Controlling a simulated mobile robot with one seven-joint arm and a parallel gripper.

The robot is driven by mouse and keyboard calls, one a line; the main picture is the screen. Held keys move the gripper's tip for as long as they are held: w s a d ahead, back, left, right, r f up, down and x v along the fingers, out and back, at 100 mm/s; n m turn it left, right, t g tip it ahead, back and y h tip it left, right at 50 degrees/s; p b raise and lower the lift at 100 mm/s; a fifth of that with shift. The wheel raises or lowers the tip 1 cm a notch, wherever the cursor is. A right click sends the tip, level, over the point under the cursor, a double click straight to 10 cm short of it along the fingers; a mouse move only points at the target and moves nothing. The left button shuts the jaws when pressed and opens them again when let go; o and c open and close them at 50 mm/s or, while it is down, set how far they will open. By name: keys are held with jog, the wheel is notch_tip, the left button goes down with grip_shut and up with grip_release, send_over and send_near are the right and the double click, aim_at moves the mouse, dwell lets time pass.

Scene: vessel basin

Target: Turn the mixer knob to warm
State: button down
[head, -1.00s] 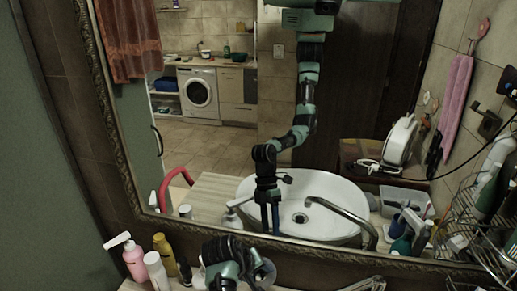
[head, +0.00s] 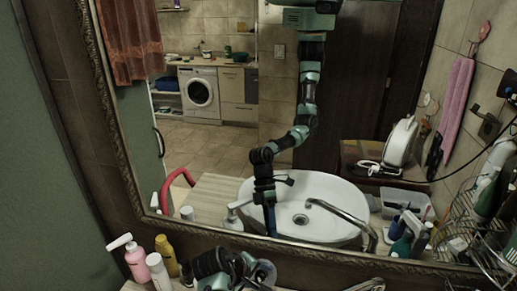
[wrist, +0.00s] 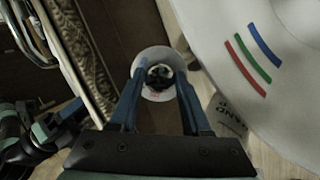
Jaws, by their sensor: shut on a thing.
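In the wrist view my gripper (wrist: 159,74) has its two blue fingers on either side of a round pale-rimmed thing with a dark, reflective centre and a small red mark. It appears to be the mixer knob (wrist: 154,94), held between the fingertips; the exact contact and its angle are not clear. In the head view my gripper shows at the bottom edge, below the mirror, with its fingers mostly hidden. The mirror shows it pointing down beside the left rim of the white basin (head: 330,190). The chrome tap (head: 368,285) shows partly at the bottom right.
A pink pump bottle (head: 138,264), a white bottle (head: 158,272) and a yellow bottle (head: 166,254) stand left of my gripper. The framed mirror (head: 105,150) rises behind. A wire rack (head: 480,245) is at the right. A white surface with red, green and blue stripes (wrist: 285,85) lies close right.

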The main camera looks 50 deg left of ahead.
jog(key=shift+c, duration=1.8)
grip_release()
jog(key=b+v, duration=0.1)
jog(key=v, duration=1.2)
jog(key=shift+b, duration=0.4)
